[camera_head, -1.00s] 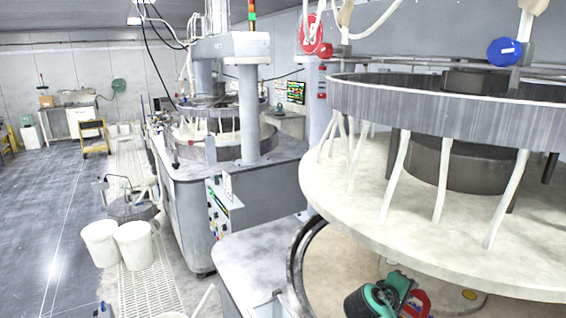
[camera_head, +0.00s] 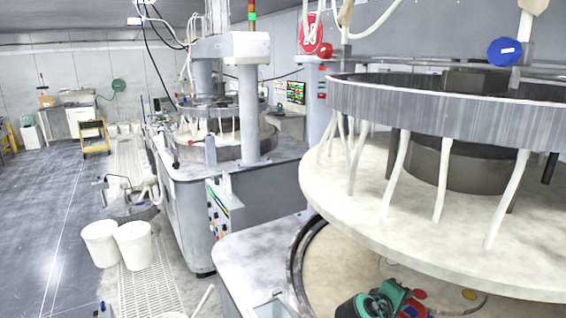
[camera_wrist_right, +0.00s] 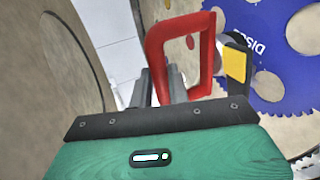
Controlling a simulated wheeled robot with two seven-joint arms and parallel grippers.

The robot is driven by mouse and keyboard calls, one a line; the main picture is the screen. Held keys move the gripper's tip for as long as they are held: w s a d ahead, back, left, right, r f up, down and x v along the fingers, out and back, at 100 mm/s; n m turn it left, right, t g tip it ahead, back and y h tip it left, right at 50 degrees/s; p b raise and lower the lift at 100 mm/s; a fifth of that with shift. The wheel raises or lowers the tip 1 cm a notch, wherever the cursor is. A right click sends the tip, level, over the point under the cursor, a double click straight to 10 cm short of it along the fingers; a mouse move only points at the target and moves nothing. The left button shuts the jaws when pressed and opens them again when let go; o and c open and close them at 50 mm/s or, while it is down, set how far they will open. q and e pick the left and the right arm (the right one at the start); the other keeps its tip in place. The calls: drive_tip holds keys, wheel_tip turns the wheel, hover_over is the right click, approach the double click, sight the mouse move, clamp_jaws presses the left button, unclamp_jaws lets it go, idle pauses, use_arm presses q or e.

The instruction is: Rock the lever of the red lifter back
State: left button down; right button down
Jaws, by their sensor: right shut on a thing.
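The red lifter (camera_wrist_right: 206,55) shows in the right wrist view as a red loop-shaped handle just beyond my fingers. My right gripper (camera_wrist_right: 161,84) is shut on it, with its two grey fingers at the loop's left side. The fingers hide part of the grip. In the head view my right gripper (camera_head: 396,300), green and dark, is low over the beige platen, with a bit of the red lifter (camera_head: 412,308) beside it at the bottom edge. My left gripper is not in view.
A blue toothed disc (camera_wrist_right: 272,35) lies beside the lifter, with a yellow block (camera_wrist_right: 236,64) near the handle. In the head view the large upper platen (camera_head: 400,240) with hanging white tubes overhangs my right gripper. White buckets (camera_head: 134,246) stand on the floor at left.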

drive_tip(key=s+a, duration=1.9)
drive_tip(key=s, duration=0.2)
drive_tip(key=shift+s, duration=0.3)
idle(3.3)
idle(0.3)
